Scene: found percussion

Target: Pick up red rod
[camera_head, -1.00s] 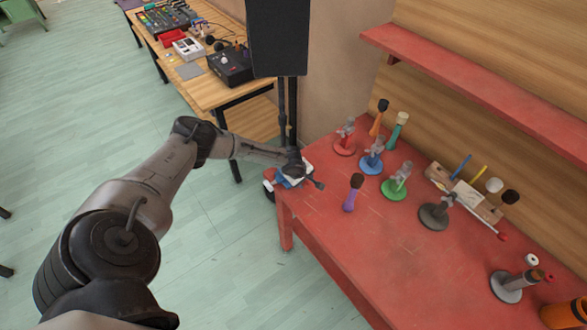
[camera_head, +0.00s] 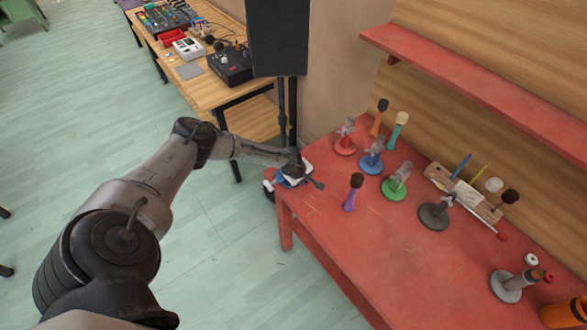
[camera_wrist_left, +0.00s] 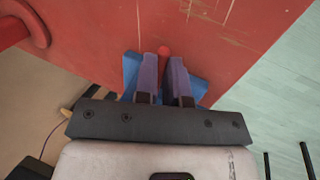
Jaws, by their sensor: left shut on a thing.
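The rest of that rod is hidden. Blue parts (camera_wrist_left: 196,90) show on both sides of the fingers. The right gripper is not in view.
The red table (camera_head: 330,235) holds red, blue and green stands (camera_head: 394,189) and a purple-handled mallet (camera_head: 352,193). A wooden block (camera_head: 440,175) with thin rods stands behind them. A black speaker (camera_head: 277,38) rises behind my arm.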

